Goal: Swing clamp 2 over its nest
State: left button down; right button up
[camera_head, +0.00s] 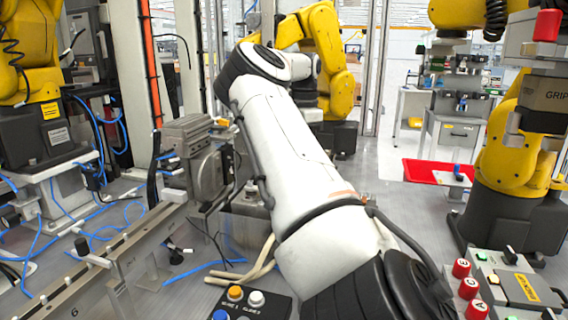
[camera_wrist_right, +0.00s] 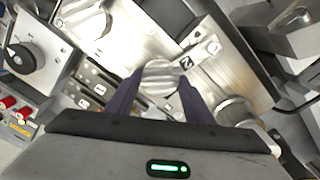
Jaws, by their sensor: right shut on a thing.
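In the right wrist view, my right gripper (camera_wrist_right: 160,80) has its two dark fingers on either side of a round metal knob (camera_wrist_right: 160,70), and it is shut on it. A small plate marked 2 (camera_wrist_right: 187,62) lies just beyond the knob, so I take the knob as part of clamp 2. The bright metal fixture plate (camera_wrist_right: 225,60) spreads around it. I cannot tell which part is the nest. In the head view my white right arm crosses the middle and hides the right gripper and the clamp. My left gripper is not in view.
A metal fixture (camera_head: 187,135) stands left of my arm beside a long rail (camera_head: 100,270). A button box (camera_head: 237,303) and a panel with red knobs (camera_head: 468,288) are in front. A red tray (camera_head: 425,172) and yellow robots (camera_head: 515,140) stand around. Blue hoses lie at left.

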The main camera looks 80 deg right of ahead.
jog(key=shift+s+d+r+n, duration=0.1)
jog(key=shift+d+n, duration=0.4)
jog(key=shift+n, duration=0.1)
pick_arm(q)
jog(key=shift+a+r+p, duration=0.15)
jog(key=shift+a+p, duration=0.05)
jog(key=shift+p, duration=0.15)
pick_arm(e)
jog(key=shift+d+n, duration=0.45)
jog(key=shift+n, duration=0.15)
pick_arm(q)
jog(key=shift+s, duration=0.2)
pick_arm(e)
jog(key=o, duration=1.5)
pick_arm(q)
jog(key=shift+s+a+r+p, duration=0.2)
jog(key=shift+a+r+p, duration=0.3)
jog(key=shift+p, duration=0.65)
pick_arm(e)
notch_tip(320, 180, up, 10)
jog(key=shift+r, duration=0.15)
